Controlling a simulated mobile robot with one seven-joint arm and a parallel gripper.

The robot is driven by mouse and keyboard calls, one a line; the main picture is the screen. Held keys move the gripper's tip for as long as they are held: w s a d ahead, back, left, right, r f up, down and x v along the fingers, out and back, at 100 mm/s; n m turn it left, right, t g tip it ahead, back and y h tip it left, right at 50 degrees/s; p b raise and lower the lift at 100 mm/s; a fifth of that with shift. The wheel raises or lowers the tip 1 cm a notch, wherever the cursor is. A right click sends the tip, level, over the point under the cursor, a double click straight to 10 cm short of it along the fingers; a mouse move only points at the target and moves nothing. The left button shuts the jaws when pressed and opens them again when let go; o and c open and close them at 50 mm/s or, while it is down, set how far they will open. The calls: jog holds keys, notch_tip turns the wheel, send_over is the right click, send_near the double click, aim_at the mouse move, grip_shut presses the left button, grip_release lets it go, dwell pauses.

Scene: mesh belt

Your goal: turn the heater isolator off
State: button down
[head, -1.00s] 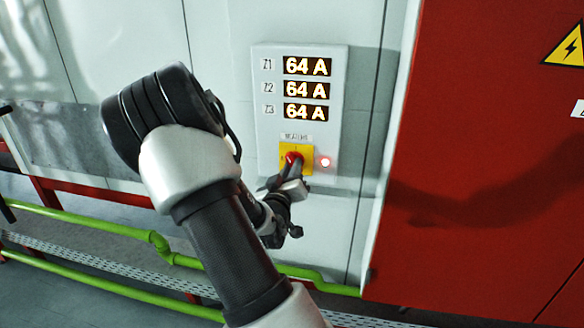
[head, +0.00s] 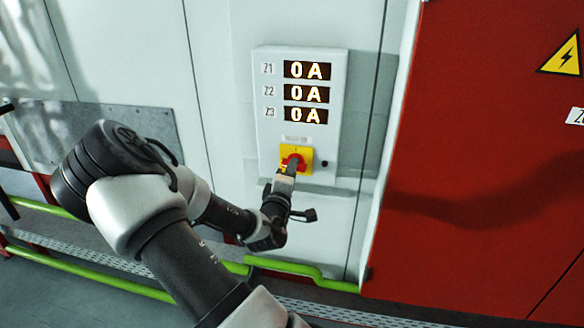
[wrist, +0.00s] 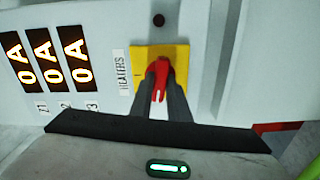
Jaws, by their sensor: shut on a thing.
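The heater isolator is a red rotary handle (head: 293,161) on a yellow square plate (head: 305,152), low on a pale wall panel (head: 265,130). In the wrist view the red handle (wrist: 161,80) stands out from its yellow plate (wrist: 182,52), beside a "HEATERS" label (wrist: 122,72). My gripper (head: 290,170) is shut on the red handle; its two dark fingers (wrist: 161,88) lie on either side of it. The fingers hide part of the handle and plate. Three displays (head: 306,93) for Z1, Z2 and Z3 each read 0 A. The indicator lamp (head: 324,164) beside the plate is dark.
A large red cabinet (head: 480,130) with a yellow warning sign (head: 564,56) stands to the right. Green pipes (head: 300,272) run low along the wall below the panel.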

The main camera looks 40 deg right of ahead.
jog(key=shift+n, duration=0.9)
jog(key=c, duration=1.7)
grip_release()
jog(key=p+v, duration=0.7)
jog(key=v, duration=1)
jog(key=shift+s+a, duration=0.1)
jog(key=shift+s, duration=0.15)
